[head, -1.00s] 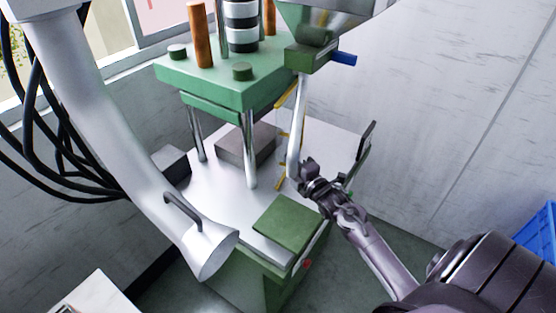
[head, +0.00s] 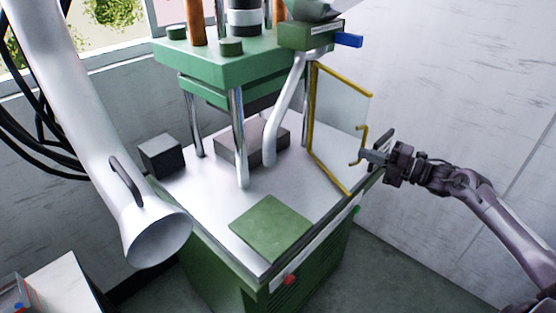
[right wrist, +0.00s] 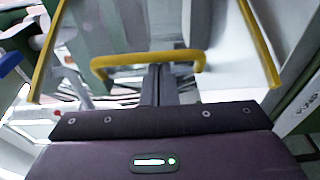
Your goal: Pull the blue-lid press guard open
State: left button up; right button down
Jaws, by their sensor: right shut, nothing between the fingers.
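The press (head: 225,75) is green with steel posts and has a blue part (head: 348,40) at its upper right. Its guard, a clear panel in a yellow frame (head: 312,110), stands swung out over the right side of the press table. The yellow guard handle (head: 363,143) is on the panel's outer edge and crosses the right wrist view (right wrist: 147,60). My right gripper (head: 366,156) is at the handle with its fingers shut; in the right wrist view the fingers (right wrist: 158,85) reach up to the handle bar with nothing between them. My left gripper is out of view.
A white suction hood (head: 158,235) on a thick pipe hangs at the left front. A green plate (head: 270,228), a dark box (head: 162,155) and a red button (head: 289,280) are on the press. A pale pipe (head: 277,125) comes down inside the guard. A wall stands behind.

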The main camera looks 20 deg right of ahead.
jog(key=shift+w+d+b, duration=0.2)
jog(key=shift+d+b, duration=0.35)
jog(key=shift+d, duration=0.2)
jog(key=shift+w+d+b, duration=0.15)
jog(key=shift+d+b, duration=0.4)
jog(key=shift+d, duration=0.2)
jog(key=shift+w+d+b, duration=0.2)
jog(key=shift+d+b, duration=0.35)
jog(key=shift+d, duration=0.2)
